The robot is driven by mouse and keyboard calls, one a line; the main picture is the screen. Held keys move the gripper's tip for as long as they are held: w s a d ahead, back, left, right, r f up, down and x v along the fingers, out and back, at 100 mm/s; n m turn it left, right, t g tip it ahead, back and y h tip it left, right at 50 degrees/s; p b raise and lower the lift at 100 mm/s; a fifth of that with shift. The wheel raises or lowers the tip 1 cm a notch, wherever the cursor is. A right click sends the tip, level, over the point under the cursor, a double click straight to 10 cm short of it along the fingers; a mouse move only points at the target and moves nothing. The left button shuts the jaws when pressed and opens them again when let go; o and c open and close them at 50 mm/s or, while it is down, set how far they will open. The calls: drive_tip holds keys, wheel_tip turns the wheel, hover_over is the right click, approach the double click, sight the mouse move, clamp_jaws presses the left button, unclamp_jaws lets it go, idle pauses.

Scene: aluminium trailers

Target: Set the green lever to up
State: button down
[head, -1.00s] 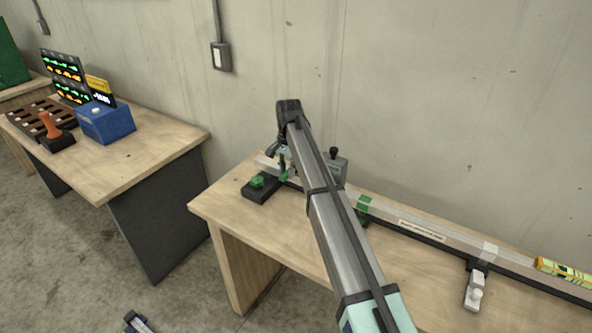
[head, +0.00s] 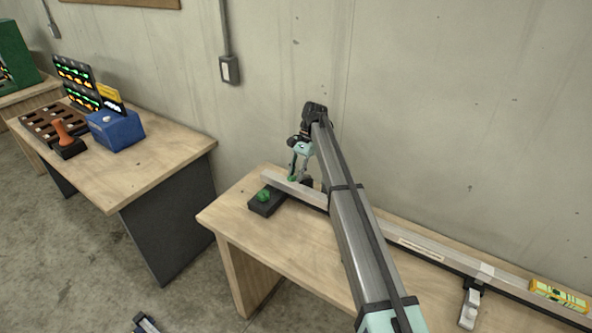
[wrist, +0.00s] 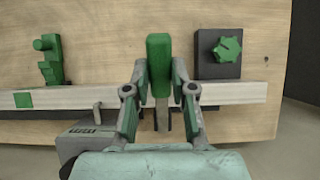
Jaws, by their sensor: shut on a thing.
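The green lever (wrist: 159,62) is an upright-looking green block in the wrist view, with a grey stem running down across the pale rail. My gripper (wrist: 159,68) has one finger on each side of it and is shut on it. In the head view my gripper (head: 294,176) is low at the left end of the rail, with a little green of the lever (head: 292,179) showing at its tips. I cannot tell the lever's exact tilt.
A green knob (wrist: 228,50) on a black block sits close right of the lever. A green-topped clamp (wrist: 50,60) stands to the left. A grey labelled box (wrist: 85,138) is near my gripper's left. The concrete wall (head: 420,110) is behind the table.

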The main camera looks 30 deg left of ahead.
idle(0.4)
drive_tip(key=c, duration=1)
unclamp_jaws()
drive_tip(key=shift+o, duration=0.2)
drive_tip(key=shift+f, duration=0.15)
